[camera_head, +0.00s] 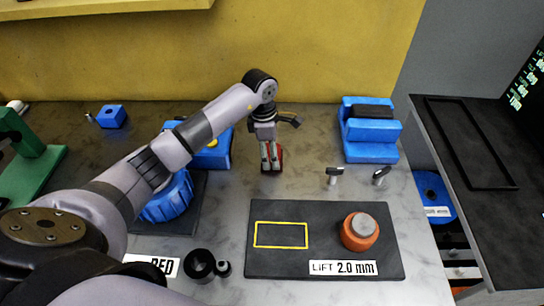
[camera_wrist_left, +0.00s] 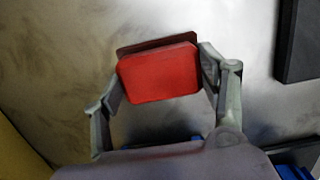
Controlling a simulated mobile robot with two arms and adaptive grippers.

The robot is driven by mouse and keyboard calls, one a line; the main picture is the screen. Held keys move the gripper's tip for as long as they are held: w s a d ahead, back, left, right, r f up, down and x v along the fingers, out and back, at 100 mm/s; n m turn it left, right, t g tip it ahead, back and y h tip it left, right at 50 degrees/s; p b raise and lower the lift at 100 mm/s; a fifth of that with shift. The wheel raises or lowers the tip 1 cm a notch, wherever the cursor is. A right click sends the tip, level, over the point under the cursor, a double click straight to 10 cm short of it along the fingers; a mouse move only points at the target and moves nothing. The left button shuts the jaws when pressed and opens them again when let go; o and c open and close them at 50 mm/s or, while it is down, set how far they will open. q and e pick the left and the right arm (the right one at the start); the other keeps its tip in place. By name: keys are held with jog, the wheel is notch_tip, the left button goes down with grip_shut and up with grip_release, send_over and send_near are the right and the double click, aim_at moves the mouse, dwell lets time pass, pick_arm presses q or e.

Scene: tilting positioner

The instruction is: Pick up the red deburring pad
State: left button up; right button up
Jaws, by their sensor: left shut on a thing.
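The red deburring pad (camera_wrist_left: 160,74) is a flat, rounded red block between the two fingers of my left gripper (camera_wrist_left: 160,78) in the left wrist view. The fingers press on its left and right sides. In the head view my left gripper (camera_head: 270,165) points down near the back middle of the bench. Only a strip of the red pad (camera_head: 279,155) shows there beside the fingers. I cannot tell whether the pad touches the bench or is just above it. My right gripper is not in view.
A dark plate (camera_head: 325,272) with a yellow outline and an orange round part (camera_head: 359,232) lies in front. Blue fixtures (camera_head: 368,147) stand right, and two small metal pins (camera_head: 334,175) are nearby. A black ring (camera_head: 199,265) lies front left. Bare bench surrounds the gripper.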

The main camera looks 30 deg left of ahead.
pick_arm(q)
jog(key=c, duration=0.6)
jog(key=shift+r, duration=0.1)
jog(key=shift+r, duration=0.65)
jog(key=shift+r+b, duration=1.45)
jog(key=shift+r, duration=7.85)
jog(key=o, duration=0.6)
jog(key=c, duration=0.4)
